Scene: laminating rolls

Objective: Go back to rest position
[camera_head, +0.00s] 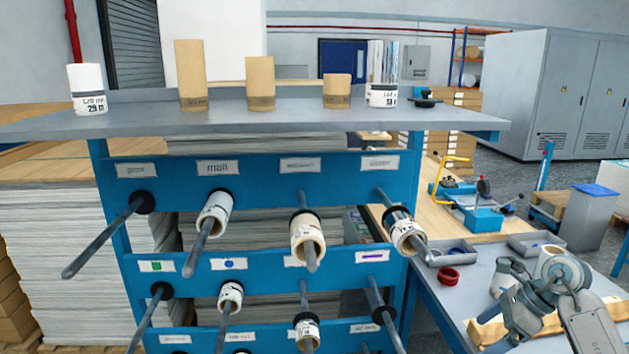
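My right gripper (508,287) is at the lower right, over the side bench, with its arm coming in from the right. Its two fingers look spread apart. A white roll (498,282) shows behind and between the fingers, partly hidden by them; I see no clear grip on it. My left gripper is not in view. The blue rack (260,179) ahead has grey rods. Some rods carry rolls, such as a white roll (215,212), a cream roll (307,236) and a printed roll (404,230). The upper left rod (103,238) is bare.
The grey top shelf (300,114) holds a white roll (87,88), brown rolls (191,75), a striped roll (382,73) and a black object (425,97). The side bench (436,292) carries a red ring (448,275), trays (536,243) and a wooden block (488,332).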

